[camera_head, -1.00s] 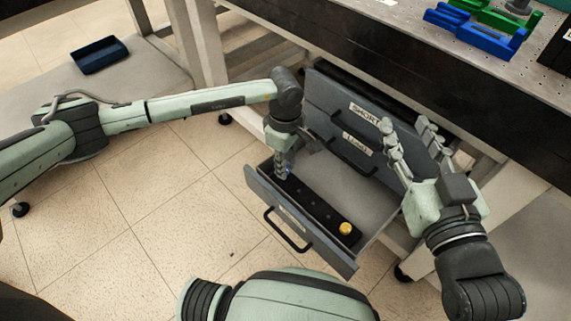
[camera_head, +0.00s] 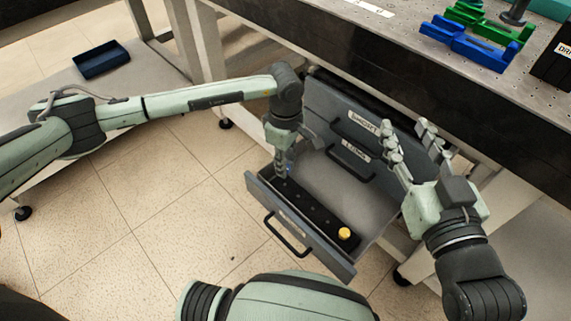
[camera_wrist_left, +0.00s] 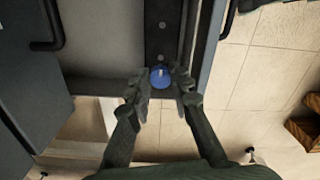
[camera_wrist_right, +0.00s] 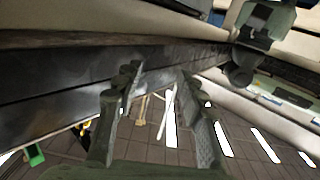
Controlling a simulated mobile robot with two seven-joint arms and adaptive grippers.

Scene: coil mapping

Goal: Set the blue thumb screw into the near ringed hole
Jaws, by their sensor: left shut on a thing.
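The blue thumb screw (camera_wrist_left: 160,76) is between the fingertips of my left gripper (camera_wrist_left: 160,82), at the end of a dark strip with holes (camera_wrist_left: 163,38). In the head view, my left gripper (camera_head: 282,174) points down at the left end of that strip (camera_head: 308,206), inside the open drawer (camera_head: 368,200). I cannot tell whether the screw is in a hole or just above the strip. The rings around the holes are too small to make out. My right gripper (camera_head: 408,150) is open and empty above the drawer's right side; its spread fingers (camera_wrist_right: 158,82) show in the right wrist view.
A yellow thumb screw (camera_head: 344,234) stands at the strip's right end. Labelled closed drawer fronts (camera_head: 350,130) rise behind the open drawer. The workbench (camera_head: 400,30) overhangs them, with green (camera_head: 490,25) and blue (camera_head: 468,48) holders on top. A dark blue tray (camera_head: 101,57) lies at far left.

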